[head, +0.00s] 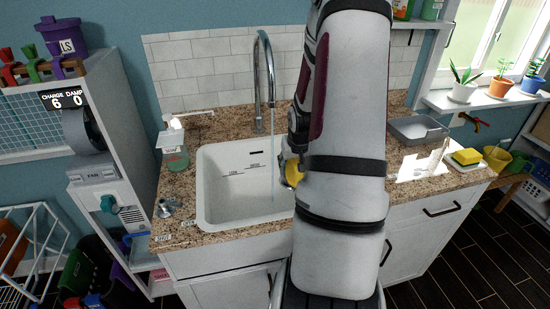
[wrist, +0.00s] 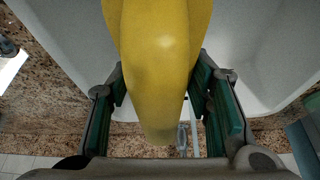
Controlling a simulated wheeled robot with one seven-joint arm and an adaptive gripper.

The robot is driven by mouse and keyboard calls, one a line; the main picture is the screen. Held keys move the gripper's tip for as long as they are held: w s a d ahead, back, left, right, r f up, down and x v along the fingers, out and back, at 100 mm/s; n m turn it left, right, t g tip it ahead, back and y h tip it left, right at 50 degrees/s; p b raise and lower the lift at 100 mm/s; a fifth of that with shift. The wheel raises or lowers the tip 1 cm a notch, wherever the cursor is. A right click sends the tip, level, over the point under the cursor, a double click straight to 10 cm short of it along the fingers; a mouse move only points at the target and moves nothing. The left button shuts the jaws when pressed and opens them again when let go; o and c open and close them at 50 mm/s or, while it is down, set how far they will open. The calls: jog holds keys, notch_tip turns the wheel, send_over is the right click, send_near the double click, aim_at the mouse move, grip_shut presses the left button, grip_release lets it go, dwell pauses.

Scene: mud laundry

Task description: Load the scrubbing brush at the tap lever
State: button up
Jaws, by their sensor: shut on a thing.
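My gripper (wrist: 158,90) is shut on a smooth, rounded yellow thing, which appears to be the scrubbing brush (wrist: 160,40); no bristles show. Green-padded fingers stand on either side of it. In the head view the yellow brush (head: 293,171) shows beside my arm, over the right part of the sink; my arm hides most of the gripper. The chrome tap (head: 264,70) arches over the back of the white sink (head: 215,175), with a thin stream of water (head: 272,165) falling from it. A small chrome fitting, possibly the tap lever (head: 166,208), stands on the left front counter.
A soap bottle (head: 177,158) stands left of the sink. A grey tray (head: 418,130) and a yellow sponge (head: 467,156) on a dish lie on the right counter. A tall grey cabinet (head: 120,130) stands at left. The sink's left part is clear.

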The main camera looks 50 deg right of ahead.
aim_at(294, 168)
jog(key=shift+s+a+r+p, duration=0.15)
jog(key=shift+s+r+p, duration=0.9)
jog(key=shift+s+p, duration=0.25)
jog(key=shift+s+a+r+p, duration=0.15)
jog(key=shift+s+r+p, duration=0.85)
jog(key=shift+s+p, duration=0.25)
jog(key=shift+w, duration=0.1)
